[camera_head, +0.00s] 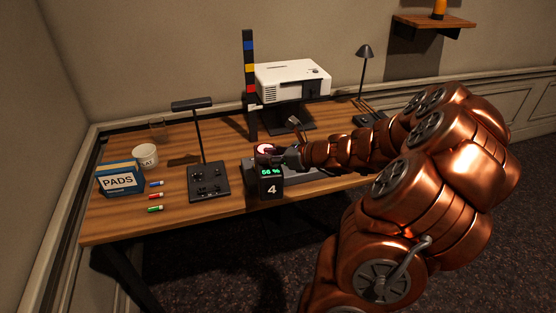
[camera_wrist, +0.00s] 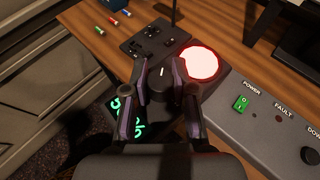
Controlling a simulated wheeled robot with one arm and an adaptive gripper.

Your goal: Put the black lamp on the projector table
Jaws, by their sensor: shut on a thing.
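A black lamp (camera_head: 203,135) with a flat bar head stands on a square base with small controls, at the left of the wooden desk (camera_head: 120,216). Its base also shows in the wrist view (camera_wrist: 150,44). A second dark lamp (camera_head: 364,52) with a cone shade stands at the right, beyond the projector. I see no glow from either lamp. The box's display (camera_head: 271,173) reads 56 % above a 4.
A lit red-rimmed round button (camera_wrist: 202,63) is beside my gripper. A white projector (camera_head: 292,80) sits on a black stand behind the box. A PADS box (camera_head: 121,181), a white tub (camera_head: 145,156) and several markers (camera_head: 155,196) lie at the left.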

